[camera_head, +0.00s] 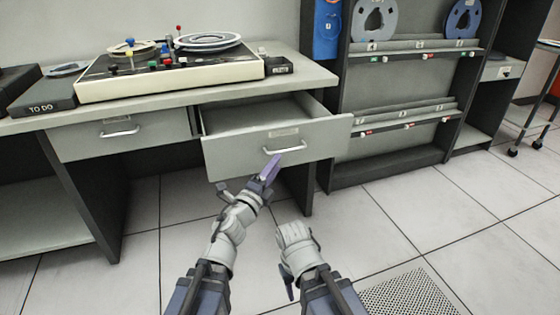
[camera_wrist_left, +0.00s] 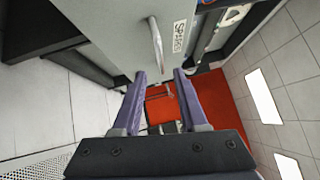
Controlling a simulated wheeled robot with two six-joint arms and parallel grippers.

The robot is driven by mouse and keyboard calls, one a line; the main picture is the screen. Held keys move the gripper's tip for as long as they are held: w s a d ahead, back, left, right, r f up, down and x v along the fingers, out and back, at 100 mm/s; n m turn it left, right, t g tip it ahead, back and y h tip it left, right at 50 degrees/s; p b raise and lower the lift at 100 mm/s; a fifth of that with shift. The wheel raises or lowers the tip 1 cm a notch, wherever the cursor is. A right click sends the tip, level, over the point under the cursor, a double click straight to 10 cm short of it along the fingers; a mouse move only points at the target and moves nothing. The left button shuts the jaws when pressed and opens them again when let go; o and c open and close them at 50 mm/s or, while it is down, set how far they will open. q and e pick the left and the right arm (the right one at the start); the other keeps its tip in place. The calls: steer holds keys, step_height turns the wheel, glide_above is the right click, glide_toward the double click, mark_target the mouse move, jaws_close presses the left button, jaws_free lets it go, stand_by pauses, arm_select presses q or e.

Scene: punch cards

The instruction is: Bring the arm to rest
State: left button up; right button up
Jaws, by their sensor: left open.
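My left gripper (camera_head: 268,172) reaches up from below toward the front of the open right-hand drawer (camera_head: 235,150). Its purple fingers are apart with nothing between them in the left wrist view (camera_wrist_left: 160,78). The fingertips are close below the drawer's metal handle (camera_head: 286,149). In the left wrist view the handle (camera_wrist_left: 155,42) lies beyond the tips, outside the jaws; whether anything touches is hard to tell. My right arm is folded low beside the left one, and its jaws cannot be made out clearly.
The drawer sticks out from the grey desk (camera_head: 310,75); a shut drawer (camera_head: 120,138) is to its left. A tape machine (camera_head: 170,72) and a "TO DO" box (camera_head: 42,95) stand on top. A rack (camera_head: 395,100) is at right. The tiled floor (camera_head: 440,205) is clear.

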arm_select(q)
steer(key=shift+a, duration=0.1)
steer(key=a+f+n+y, duration=0.1)
steer(key=a+n+y, duration=0.1)
steer(key=n, duration=0.1)
steer(key=w+a+f+n+y+p, duration=0.1)
steer(key=a+n+y, duration=0.1)
steer(key=n+y, duration=0.1)
steer(key=w+a+f+n+y+p, duration=0.1)
steer(key=a+n+y, duration=0.1)
steer(key=n, duration=0.1)
steer(key=s+a+f+n+g+y+p, duration=0.3)
steer(key=s+f+n+g+y, duration=0.1)
steer(key=s+f+n+g, duration=0.85)
steer(key=s+d+f+g+p, duration=0.1)
steer(key=s+d+f+g, duration=0.1)
steer(key=s, duration=0.3)
steer(key=s+d+f+g, duration=0.1)
steer(key=s+g, duration=0.2)
steer(key=s, duration=0.3)
step_height(320, 180, up, 38)
steer(key=h+p, duration=0.1)
steer(key=p, duration=3.7)
steer(key=shift+d+f, duration=0.15)
steer(key=shift+d, duration=0.15)
steer(key=shift+s+f, duration=0.1)
steer(key=shift+f, duration=0.05)
